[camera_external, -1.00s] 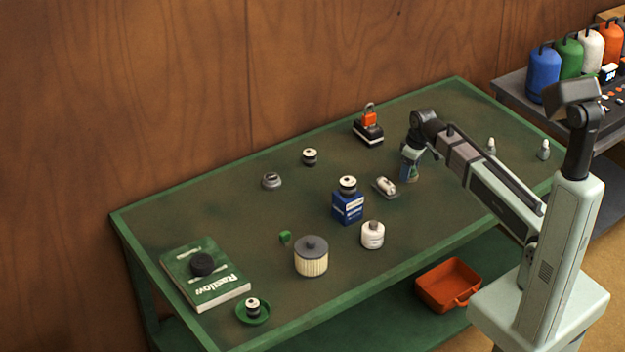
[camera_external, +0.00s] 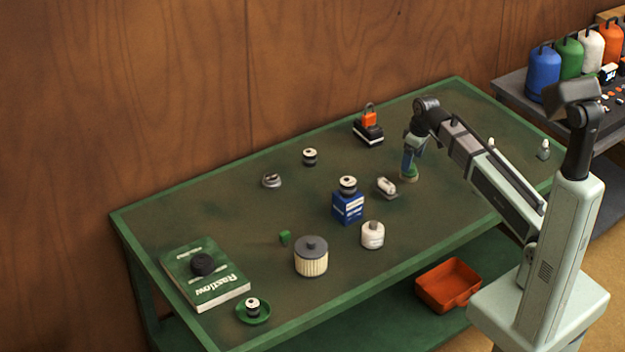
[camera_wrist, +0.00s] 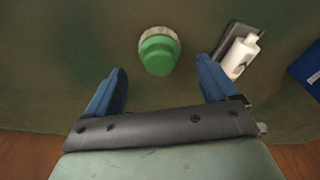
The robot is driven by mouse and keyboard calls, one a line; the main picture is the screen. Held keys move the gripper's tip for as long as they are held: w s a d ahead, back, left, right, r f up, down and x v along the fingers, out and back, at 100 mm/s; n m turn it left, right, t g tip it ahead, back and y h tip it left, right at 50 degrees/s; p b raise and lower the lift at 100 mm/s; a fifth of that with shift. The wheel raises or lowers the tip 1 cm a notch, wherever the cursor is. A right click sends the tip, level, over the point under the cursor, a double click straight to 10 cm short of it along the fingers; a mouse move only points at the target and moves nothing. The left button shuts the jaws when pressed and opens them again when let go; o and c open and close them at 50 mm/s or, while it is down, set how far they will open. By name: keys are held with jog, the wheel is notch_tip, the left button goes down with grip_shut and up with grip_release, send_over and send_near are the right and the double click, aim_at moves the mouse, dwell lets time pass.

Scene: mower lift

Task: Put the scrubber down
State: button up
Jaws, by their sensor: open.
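The scrubber (camera_wrist: 159,51), a round piece with a green top and a pale bristled rim, stands on the green bench. In the wrist view it lies ahead of and between the spread blue fingers of my gripper (camera_wrist: 163,85), touching neither. In the external view the scrubber (camera_external: 408,176) shows low on the bench, just under my gripper (camera_external: 409,166). My gripper is open and empty, pointing down above it. Part of the scrubber is hidden behind the fingers in the external view.
A white bottle on a dark pad (camera_external: 387,187) lies close by to the left. A blue box (camera_external: 348,208) with a black-and-white part on top, a white canister (camera_external: 372,235) and a pleated filter (camera_external: 311,258) stand nearer. Bare bench lies right of the scrubber.

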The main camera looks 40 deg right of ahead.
notch_tip(320, 180, up, 7)
jog(key=s, duration=0.1)
jog(key=shift+d+r, duration=0.15)
jog(key=shift+d, duration=0.05)
